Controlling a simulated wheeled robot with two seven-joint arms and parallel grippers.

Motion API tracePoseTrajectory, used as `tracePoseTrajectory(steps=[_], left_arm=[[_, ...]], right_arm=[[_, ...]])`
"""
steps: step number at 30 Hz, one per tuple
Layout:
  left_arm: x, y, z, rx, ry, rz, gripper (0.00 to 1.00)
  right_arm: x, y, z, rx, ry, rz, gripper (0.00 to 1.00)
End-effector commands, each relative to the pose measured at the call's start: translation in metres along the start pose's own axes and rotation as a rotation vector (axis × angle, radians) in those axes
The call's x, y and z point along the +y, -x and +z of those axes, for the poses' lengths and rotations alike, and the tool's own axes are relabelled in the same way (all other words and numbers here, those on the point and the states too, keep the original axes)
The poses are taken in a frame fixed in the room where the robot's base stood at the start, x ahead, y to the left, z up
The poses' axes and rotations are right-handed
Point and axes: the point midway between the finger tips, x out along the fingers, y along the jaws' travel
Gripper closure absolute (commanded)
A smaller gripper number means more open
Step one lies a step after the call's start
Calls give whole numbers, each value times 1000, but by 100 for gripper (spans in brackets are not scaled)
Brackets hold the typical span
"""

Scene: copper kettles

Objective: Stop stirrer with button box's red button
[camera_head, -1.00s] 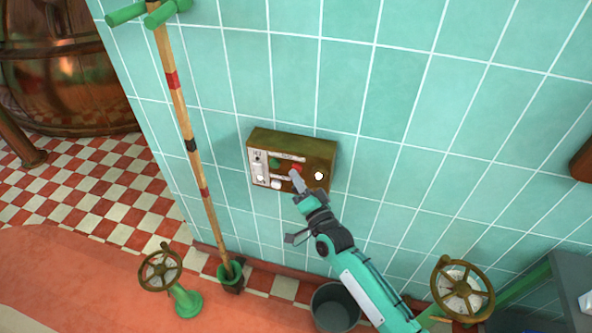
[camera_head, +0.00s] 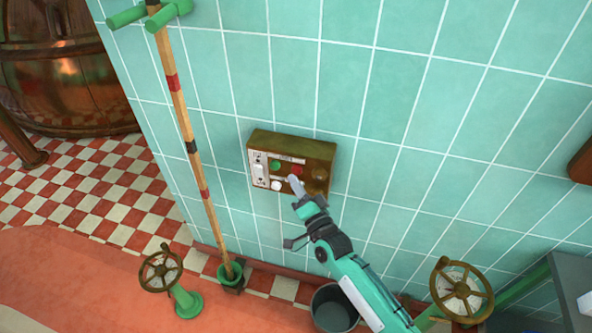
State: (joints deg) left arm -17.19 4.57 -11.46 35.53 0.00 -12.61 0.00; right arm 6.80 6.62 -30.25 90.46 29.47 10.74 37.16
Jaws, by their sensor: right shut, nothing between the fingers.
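The button box (camera_head: 325,155) is a brown metal box on the teal tiled wall, near the middle of the view. It has a green button (camera_head: 275,166), a red button (camera_head: 297,170), a white round knob or lamp (camera_head: 277,185) and a dark round lamp (camera_head: 319,174) at its right. My right gripper (camera_head: 293,181) is shut and empty, its fingertips just below the red button in the picture. The red button is in plain view; the fingertips look apart from it, though their distance from the box face is hard to tell. My left gripper is not in view.
A wooden pole (camera_head: 194,160) with coloured bands stands left of the box. Two handwheels (camera_head: 160,270) (camera_head: 461,290) and a dark bucket (camera_head: 334,309) are below. A copper kettle (camera_head: 65,75) stands at the far left. The wall right of the box is clear.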

Motion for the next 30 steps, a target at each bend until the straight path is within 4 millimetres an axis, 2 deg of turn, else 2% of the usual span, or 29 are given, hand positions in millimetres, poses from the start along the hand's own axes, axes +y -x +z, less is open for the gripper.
tracePoseTrajectory(steps=[11, 24, 30], left_arm=[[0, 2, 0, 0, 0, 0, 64], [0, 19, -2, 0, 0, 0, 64], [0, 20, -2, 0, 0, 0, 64]], right_arm=[[-2, 2, 2, 0, -1, 0, 100], [-24, 31, 22, 0, -2, 0, 100], [-27, 36, 26, 0, -1, -1, 100]])
